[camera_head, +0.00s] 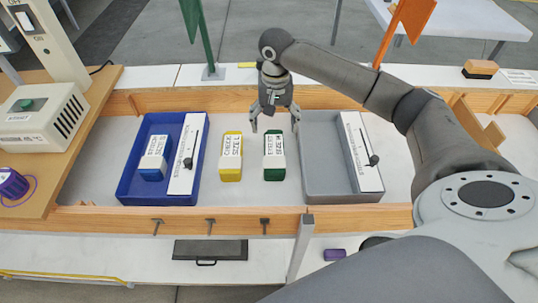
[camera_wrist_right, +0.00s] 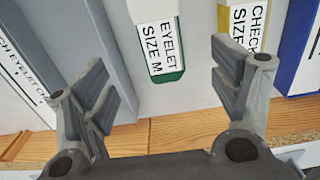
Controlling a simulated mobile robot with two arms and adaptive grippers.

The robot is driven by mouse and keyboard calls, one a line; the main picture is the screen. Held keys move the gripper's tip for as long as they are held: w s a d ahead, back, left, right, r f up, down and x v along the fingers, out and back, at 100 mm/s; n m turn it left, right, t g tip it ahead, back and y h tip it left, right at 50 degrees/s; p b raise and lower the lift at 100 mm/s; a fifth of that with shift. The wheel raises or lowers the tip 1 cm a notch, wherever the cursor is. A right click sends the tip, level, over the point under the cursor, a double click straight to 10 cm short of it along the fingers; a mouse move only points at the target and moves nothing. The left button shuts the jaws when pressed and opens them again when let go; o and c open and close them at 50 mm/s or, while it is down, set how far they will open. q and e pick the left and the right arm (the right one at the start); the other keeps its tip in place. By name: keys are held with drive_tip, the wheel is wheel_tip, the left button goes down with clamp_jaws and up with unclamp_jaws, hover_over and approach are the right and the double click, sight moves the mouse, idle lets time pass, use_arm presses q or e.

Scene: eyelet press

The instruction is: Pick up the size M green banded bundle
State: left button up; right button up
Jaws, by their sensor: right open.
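The green banded bundle (camera_head: 274,172) has a white label and lies on the white tray floor between the yellow bundle and the grey bin. In the right wrist view the green bundle (camera_wrist_right: 165,40) reads "EYELET SIZE M". My right gripper (camera_head: 274,120) is open, above the far end of the green bundle. In the right wrist view the bundle shows between the spread fingers of the right gripper (camera_wrist_right: 160,62), with nothing held. Whether the fingers touch it I cannot tell. My left gripper is out of view.
A yellow bundle (camera_head: 230,173) labelled "CHECK SIZE L" lies just left. A blue bin (camera_head: 133,185) holds a blue bundle (camera_head: 152,172). The grey bin (camera_head: 325,188) is close on the right. A wooden rail (camera_head: 130,221) edges the tray.

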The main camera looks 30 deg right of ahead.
sight(274, 150)
wheel_tip(274, 150, down, 5)
drive_tip(key=shift+r, duration=0.2)
wheel_tip(274, 150, down, 6)
drive_tip(key=shift+s+f, duration=0.15)
drive_tip(key=shift+f, duration=0.1)
drive_tip(key=c, duration=1.3)
drive_tip(key=shift+r, duration=0.1)
